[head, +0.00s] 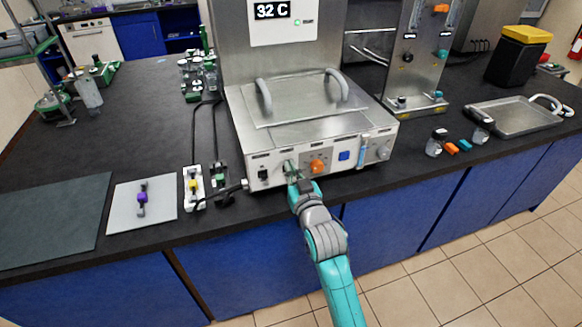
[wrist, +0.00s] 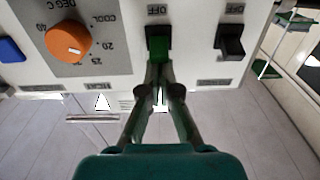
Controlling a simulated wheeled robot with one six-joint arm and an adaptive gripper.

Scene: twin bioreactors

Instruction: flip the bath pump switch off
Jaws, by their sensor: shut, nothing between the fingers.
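The bath (head: 254,128) is a steel box with a lid and a front panel. In the wrist view a green switch (wrist: 158,48) sits at my fingertips, and a black switch (wrist: 231,40) stands to its right. The black switch also shows at the panel's left end in the head view (head: 264,175). The names under the switches are too small to read, so I cannot tell which is the pump's. My gripper (wrist: 160,72) is shut and empty, its tips at the green switch, touching or very near. The tips partly cover that switch.
An orange dial (wrist: 68,42) and a blue button (head: 344,156) are on the same panel beside the switches. A black cable with a plug (head: 236,188) lies left of the bath. A grey mat (head: 158,190) with a purple-topped item lies further left.

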